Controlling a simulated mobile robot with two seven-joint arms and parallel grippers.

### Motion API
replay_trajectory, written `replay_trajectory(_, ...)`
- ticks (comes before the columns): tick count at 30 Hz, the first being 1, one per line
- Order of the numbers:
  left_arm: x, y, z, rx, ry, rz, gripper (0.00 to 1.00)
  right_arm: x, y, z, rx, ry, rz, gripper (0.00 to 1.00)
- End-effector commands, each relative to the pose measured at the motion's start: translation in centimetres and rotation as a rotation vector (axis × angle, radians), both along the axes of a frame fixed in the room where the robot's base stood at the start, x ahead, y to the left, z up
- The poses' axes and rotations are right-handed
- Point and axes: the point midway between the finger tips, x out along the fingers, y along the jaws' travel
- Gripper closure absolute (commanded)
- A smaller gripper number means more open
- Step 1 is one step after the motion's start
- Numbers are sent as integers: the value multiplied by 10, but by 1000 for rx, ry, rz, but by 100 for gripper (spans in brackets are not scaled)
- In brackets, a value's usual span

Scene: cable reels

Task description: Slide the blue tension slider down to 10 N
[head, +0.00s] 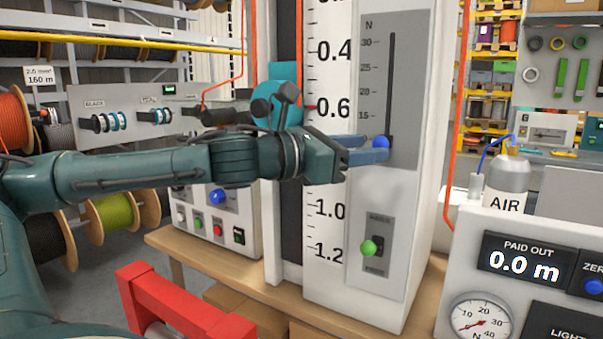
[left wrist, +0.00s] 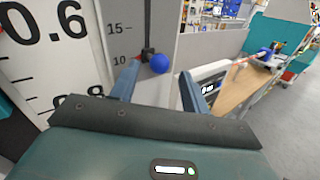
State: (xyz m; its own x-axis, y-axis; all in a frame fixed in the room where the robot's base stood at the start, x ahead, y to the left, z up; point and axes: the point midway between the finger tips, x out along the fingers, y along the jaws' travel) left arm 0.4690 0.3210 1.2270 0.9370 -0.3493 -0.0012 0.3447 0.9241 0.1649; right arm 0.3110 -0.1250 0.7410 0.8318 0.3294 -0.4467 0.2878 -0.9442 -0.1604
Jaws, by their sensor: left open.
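The blue tension slider knob (head: 381,142) is at the low end of its vertical slot on the grey N panel (head: 403,120). In the left wrist view the knob (left wrist: 160,63) is about level with the 10 mark. My left gripper (head: 376,148) reaches in from the left at the knob's height. Its jaws are open, with one finger on each side of the knob in the left wrist view (left wrist: 160,70). I cannot tell whether either finger touches it. The fingers cover the 10 label in the head view. My right gripper is not in view.
A green knob (head: 369,248) sits on a small switch plate lower on the same column. A red frame (head: 180,305) stands in front at the bottom. The PAID OUT box (head: 519,263) reads 0.0 m, with an AIR bottle (head: 505,185) behind it.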

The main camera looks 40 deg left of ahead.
Motion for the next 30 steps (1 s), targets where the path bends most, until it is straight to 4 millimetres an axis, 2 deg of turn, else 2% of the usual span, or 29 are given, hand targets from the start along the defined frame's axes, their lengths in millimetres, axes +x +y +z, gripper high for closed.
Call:
replay_trajectory(1,-6,3,-3,6,-5,6,54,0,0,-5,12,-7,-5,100)
replay_trajectory(18,-88,34,-1,1,0,5,54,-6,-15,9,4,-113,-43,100)
replay_trajectory(24,-100,37,0,-2,1,2,54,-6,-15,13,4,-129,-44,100)
replay_trajectory(30,-100,37,0,-2,3,1,54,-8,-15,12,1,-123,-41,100)
